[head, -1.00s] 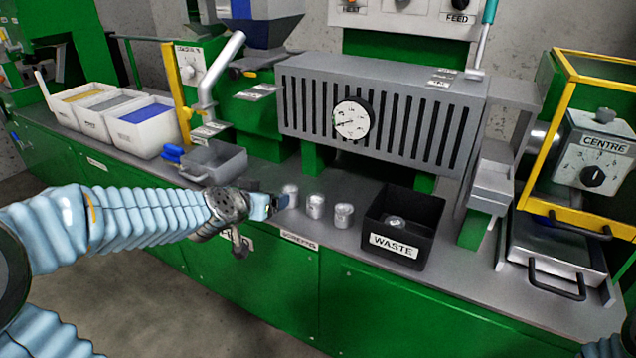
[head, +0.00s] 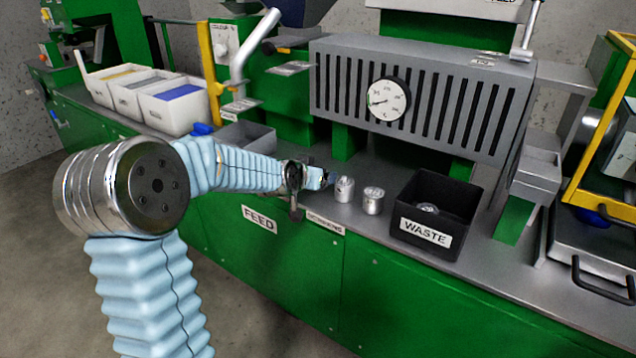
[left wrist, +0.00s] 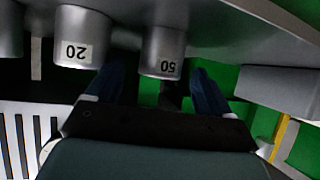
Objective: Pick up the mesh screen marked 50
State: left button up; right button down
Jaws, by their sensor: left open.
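The mesh screen marked 50 is a small grey metal cylinder (left wrist: 163,52), upside down in the left wrist view, with its label facing me. My left gripper (left wrist: 168,88) is open, its two blue fingers on either side of the lower part of this cylinder; I cannot tell whether they touch it. In the head view my left gripper (head: 326,180) is at the left end of the row of cylinders and hides the 50 one. The cylinder marked 20 (left wrist: 82,38) stands beside it, also seen in the head view (head: 344,189). My right gripper is not in view.
Another cylinder (head: 373,201) stands farther right. A black WASTE bin (head: 465,225) with a cylinder inside is beyond it. A grey slotted housing with a gauge (head: 388,99) overhangs the bench behind. A grey tray (head: 262,138) and white bins (head: 178,113) are at the left.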

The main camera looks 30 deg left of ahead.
pick_arm(q)
jog(key=c, duration=1.2)
jog(key=shift+r, duration=0.2)
